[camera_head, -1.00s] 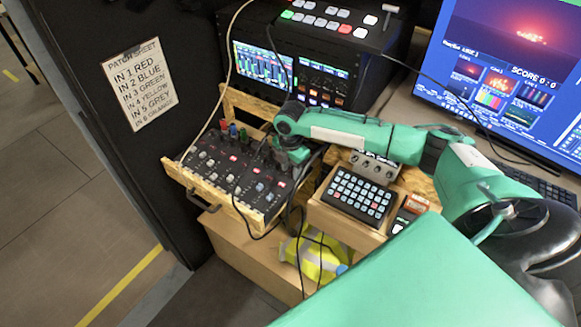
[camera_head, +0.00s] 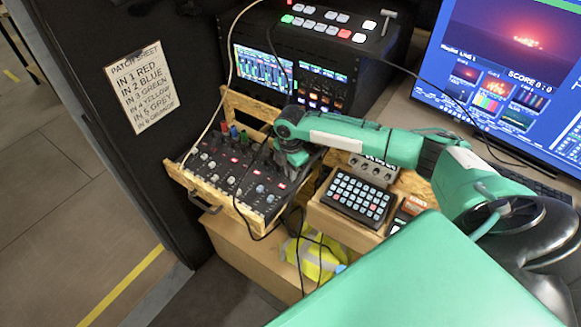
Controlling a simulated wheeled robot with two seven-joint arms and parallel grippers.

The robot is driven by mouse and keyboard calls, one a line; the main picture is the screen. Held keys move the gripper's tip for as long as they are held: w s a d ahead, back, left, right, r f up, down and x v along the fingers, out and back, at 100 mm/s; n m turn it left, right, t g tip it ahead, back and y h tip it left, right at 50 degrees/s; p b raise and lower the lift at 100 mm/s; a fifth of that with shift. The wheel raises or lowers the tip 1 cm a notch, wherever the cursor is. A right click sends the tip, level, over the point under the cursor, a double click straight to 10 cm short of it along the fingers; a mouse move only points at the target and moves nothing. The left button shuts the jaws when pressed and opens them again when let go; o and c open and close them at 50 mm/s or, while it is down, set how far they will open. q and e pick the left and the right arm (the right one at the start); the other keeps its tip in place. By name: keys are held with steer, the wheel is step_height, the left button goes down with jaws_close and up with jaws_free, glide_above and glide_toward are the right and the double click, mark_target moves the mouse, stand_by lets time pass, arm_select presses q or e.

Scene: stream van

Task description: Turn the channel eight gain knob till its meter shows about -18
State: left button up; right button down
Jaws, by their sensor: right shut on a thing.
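The audio mixer (camera_head: 222,187), dark with several knobs and red-lit displays, sits in a wooden drawer at the middle left. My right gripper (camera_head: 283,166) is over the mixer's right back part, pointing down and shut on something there. Its fingertips and the knob between them are too small and hidden to make out, so I cannot tell which knob it is. A screen with colored level bars (camera_head: 262,68) shows behind the mixer, but its numbers are not readable. My left gripper is not in view.
A button pad (camera_head: 358,197) and a small knob box (camera_head: 373,170) stand right of the mixer. Black cables hang over the drawer front (camera_head: 243,216). A yellow vest (camera_head: 314,258) lies below. A switcher (camera_head: 325,25) and a monitor (camera_head: 500,75) stand behind.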

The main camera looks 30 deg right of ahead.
steer(key=m+p, duration=0.8)
steer(key=p, duration=0.2)
steer(key=shift+r+m, duration=0.25)
steer(key=shift+m, duration=0.15)
steer(key=m+p, duration=0.4)
steer(key=m, duration=0.1)
steer(key=shift+f+m+p, duration=0.15)
steer(key=shift+m+p, duration=1.4)
steer(key=shift+m, duration=0.55)
steer(key=shift+w, duration=0.1)
steer(key=c, duration=1.4)
jaws_free()
step_height(320, 180, up, 14)
steer(key=b, duration=0.2)
steer(key=shift+f+b, duration=0.15)
steer(key=shift+b, duration=0.25)
